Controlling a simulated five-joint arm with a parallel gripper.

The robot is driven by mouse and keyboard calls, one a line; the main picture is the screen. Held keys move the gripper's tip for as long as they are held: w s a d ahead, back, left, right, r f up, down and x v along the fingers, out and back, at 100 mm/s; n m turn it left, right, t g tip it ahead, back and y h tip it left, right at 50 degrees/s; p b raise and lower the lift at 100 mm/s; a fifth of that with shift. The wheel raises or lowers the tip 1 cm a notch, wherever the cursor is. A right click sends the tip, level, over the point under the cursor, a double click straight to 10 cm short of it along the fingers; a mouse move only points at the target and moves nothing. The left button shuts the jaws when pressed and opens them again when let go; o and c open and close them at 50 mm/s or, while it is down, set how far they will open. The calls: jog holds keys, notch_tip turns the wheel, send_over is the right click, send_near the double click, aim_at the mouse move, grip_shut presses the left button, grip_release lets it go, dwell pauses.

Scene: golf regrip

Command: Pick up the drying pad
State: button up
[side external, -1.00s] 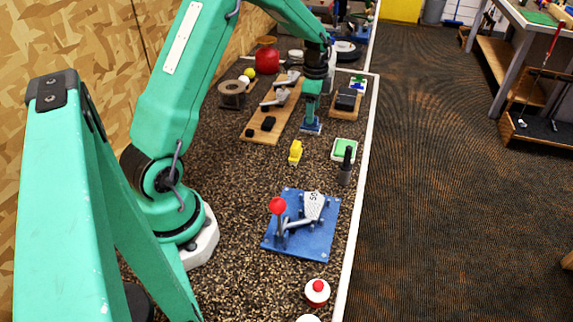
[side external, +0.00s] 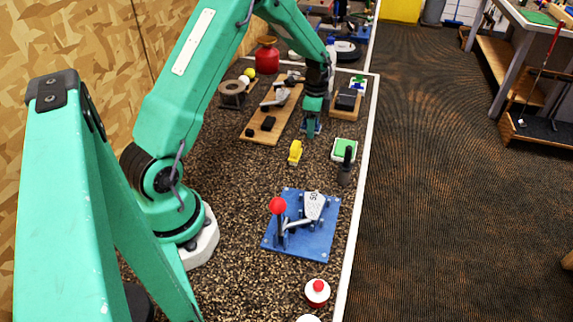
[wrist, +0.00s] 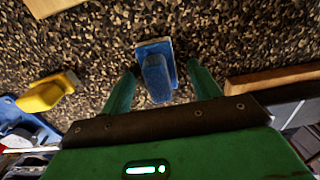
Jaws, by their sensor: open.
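The blue block with a handle, which I take to be the drying pad, stands on the speckled bench; the wrist view shows it (wrist: 156,76) between my fingers. In the side external view most of it is hidden behind my gripper, with a blue edge (side external: 318,127) showing. My gripper (side external: 311,118) is low over it. In the wrist view my gripper (wrist: 164,85) is open, one green finger on each side of the blue handle. I see a gap on each side; exact height is hard to tell.
A yellow object (side external: 295,152) stands close in front. A green-topped white tray (side external: 343,149) and a dark upright tool (side external: 346,166) are to the right. A wooden board with clamps (side external: 268,125) lies left. A blue plate with a red-knobbed clamp (side external: 305,240) is nearer the camera.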

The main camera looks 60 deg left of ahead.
jog(key=c, duration=1.1)
jog(key=shift+o, duration=0.2)
jog(key=shift+r, duration=0.2)
jog(key=shift+r, duration=0.6)
notch_tip(320, 180, up, 2)
jog(key=shift+r, duration=0.15)
jog(key=s+d+r, duration=0.1)
jog(key=d+r, duration=0.6)
jog(key=d, duration=0.4)
jog(key=shift+s+d, duration=0.25)
jog(key=shift+s, duration=0.15)
